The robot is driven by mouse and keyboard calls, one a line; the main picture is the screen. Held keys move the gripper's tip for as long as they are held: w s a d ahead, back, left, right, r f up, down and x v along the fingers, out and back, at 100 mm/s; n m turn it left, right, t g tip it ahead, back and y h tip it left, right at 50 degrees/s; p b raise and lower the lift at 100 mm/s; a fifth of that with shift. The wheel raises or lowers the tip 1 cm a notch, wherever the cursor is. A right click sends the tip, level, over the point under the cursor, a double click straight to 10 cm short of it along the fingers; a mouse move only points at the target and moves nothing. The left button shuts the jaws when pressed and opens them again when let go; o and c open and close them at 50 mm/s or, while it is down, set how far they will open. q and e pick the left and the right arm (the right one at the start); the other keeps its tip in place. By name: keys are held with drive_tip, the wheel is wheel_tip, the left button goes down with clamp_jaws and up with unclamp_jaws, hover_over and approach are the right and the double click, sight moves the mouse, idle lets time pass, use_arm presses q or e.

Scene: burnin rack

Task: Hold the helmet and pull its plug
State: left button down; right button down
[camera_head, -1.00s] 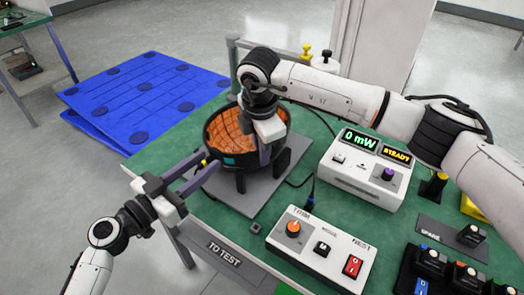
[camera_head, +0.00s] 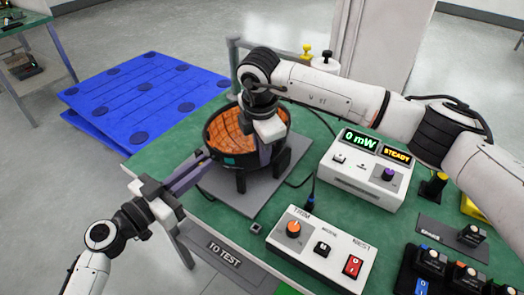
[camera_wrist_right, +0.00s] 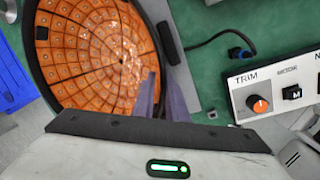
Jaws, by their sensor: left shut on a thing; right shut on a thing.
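The helmet (camera_head: 232,131) is a dark bowl with an orange tiled inside, open side up, on a grey plate (camera_head: 215,187). My right gripper (camera_head: 265,158) reaches down at its near right rim, shut on the rim; in the right wrist view its purple fingers (camera_wrist_right: 162,98) overlap the helmet's edge (camera_wrist_right: 133,10), and the contact is partly hidden. My left gripper (camera_head: 206,160) is at the helmet's left side, fingers together on the small plug there. The plug is hidden between the fingers.
A TRIM box (camera_head: 320,250) with knob and red switch stands front right, a cable rising from it. A meter (camera_head: 368,170) reading 0 mW and STEADY stands behind it. Several small black units (camera_head: 465,275) sit at the right.

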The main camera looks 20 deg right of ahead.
use_arm(q)
drive_tip(key=shift+v, duration=2.65)
use_arm(e)
drive_tip(key=shift+d+f, duration=0.1)
drive_tip(key=shift+d, duration=0.2)
drive_tip(key=c, duration=1.7)
unclamp_jaws()
use_arm(q)
drive_tip(key=shift+w+d, duration=0.1)
use_arm(e)
drive_tip(key=shift+a, duration=0.1)
drive_tip(key=shift+a, duration=0.1)
